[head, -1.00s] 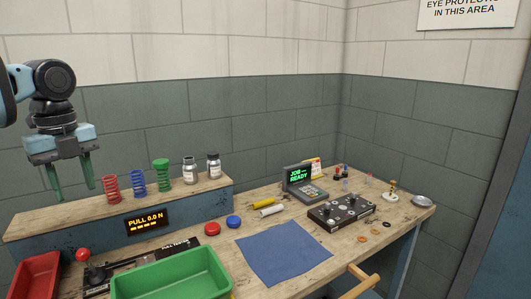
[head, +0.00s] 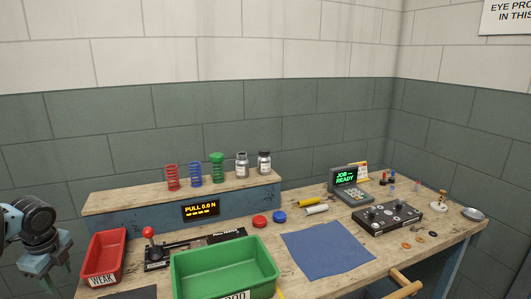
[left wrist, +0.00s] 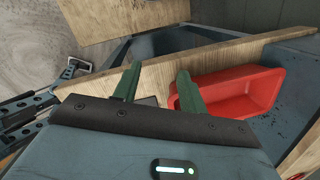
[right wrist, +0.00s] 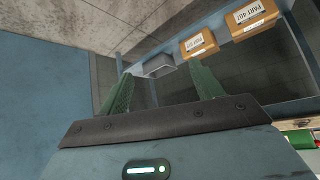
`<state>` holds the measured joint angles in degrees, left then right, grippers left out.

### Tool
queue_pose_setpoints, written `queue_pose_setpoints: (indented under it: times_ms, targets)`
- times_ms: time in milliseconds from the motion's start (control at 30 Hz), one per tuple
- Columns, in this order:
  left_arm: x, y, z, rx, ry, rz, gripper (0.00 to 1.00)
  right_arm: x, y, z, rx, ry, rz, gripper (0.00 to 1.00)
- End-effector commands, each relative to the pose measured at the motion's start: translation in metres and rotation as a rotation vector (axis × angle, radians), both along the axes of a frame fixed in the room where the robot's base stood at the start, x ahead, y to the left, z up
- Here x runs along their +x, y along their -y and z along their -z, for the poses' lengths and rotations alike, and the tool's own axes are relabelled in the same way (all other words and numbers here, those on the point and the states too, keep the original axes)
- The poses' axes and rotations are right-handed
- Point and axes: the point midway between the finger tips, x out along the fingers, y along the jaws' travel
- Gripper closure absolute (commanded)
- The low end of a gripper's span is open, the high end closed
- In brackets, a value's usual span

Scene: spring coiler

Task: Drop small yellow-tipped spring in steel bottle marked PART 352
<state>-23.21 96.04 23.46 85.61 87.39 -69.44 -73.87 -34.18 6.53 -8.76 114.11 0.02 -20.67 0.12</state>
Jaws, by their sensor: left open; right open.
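Two capped bottles stand on the raised shelf in the head view: one with a pale cap (head: 242,166) and one with a dark cap (head: 264,164). Their labels are too small to read. Several tiny parts with coloured tips (head: 388,180) stand at the back right of the bench; I cannot pick out a yellow-tipped spring for sure. My left gripper (left wrist: 160,73) is open and empty, low at the far left of the head view, beside the red tray (head: 104,255). My right gripper (right wrist: 161,76) is open and empty, outside the head view, facing shelves.
A green tray (head: 222,264), lever tester (head: 155,252), blue mat (head: 327,249), control box (head: 381,217) and display (head: 346,183) occupy the bench. Labelled boxes (right wrist: 199,43) show in the right wrist view.

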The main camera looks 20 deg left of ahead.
Motion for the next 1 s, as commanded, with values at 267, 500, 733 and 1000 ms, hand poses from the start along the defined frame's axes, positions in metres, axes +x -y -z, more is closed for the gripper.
queue_pose_setpoints:
  times_ms: [267, 500, 733, 1000]
  targets:
    - [-0.101, 0.006, 0.137, -0.024, 0.071, -0.258, 0.58, -0.005, 0.001, -0.004, -0.004, -0.006, -0.002, 0.35]
    - [-0.172, 0.072, 0.229, -0.102, 0.166, -0.439, 0.58, 0.001, 0.002, -0.012, -0.005, 0.012, -0.003, 0.35]
    - [-0.216, 0.177, 0.284, -0.242, 0.282, -0.607, 0.58, 0.009, 0.002, -0.021, -0.004, 0.034, -0.003, 0.35]
    - [-0.229, 0.325, 0.292, -0.479, 0.448, -0.817, 0.58, 0.017, 0.003, -0.03, -0.005, 0.056, -0.002, 0.35]
